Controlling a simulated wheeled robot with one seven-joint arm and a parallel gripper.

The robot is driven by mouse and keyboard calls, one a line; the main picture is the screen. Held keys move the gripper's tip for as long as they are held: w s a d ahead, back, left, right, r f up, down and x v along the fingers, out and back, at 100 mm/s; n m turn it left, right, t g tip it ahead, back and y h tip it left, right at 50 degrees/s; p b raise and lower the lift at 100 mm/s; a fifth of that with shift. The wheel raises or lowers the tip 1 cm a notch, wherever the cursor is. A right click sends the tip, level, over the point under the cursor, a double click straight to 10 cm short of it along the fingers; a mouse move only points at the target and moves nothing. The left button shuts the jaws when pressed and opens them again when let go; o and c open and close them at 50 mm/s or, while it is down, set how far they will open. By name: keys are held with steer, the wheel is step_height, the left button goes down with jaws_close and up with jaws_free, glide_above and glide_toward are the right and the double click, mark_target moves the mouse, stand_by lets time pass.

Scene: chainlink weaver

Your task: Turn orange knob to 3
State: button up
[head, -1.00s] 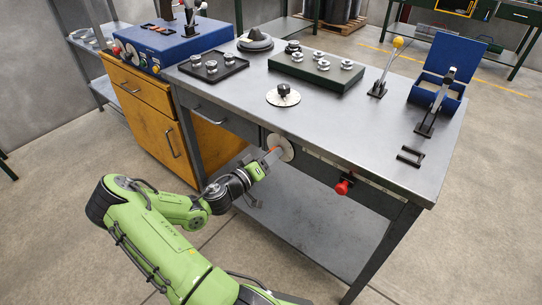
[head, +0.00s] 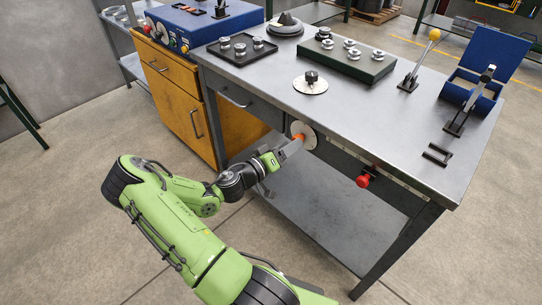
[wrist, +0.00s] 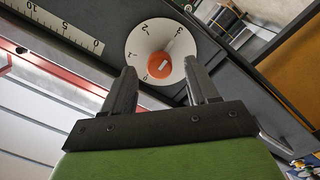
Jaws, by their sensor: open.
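The orange knob (wrist: 159,66) sits at the centre of a round white dial (wrist: 146,43) with numbers on it, and its face carries a short pale mark. Which number the mark points at is not clear. In the head view the knob (head: 298,139) and its dial (head: 309,134) are on the front of the workbench. My gripper (wrist: 160,76) is open, with one finger on each side of the knob in the wrist view; contact is not clear. In the head view my gripper (head: 289,149) is close in front of the dial and partly covers it.
A red knob (head: 363,180) sits further right on the bench front, beside a ruler-like scale strip. The workbench top (head: 370,120) holds a black-knobbed disc (head: 311,84), a tray, a green block, levers and a blue box. A yellow cabinet (head: 180,105) stands left.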

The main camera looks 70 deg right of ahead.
steer(key=p+v, duration=0.2)
steer(key=v, duration=1.1)
steer(key=shift+a, duration=0.2)
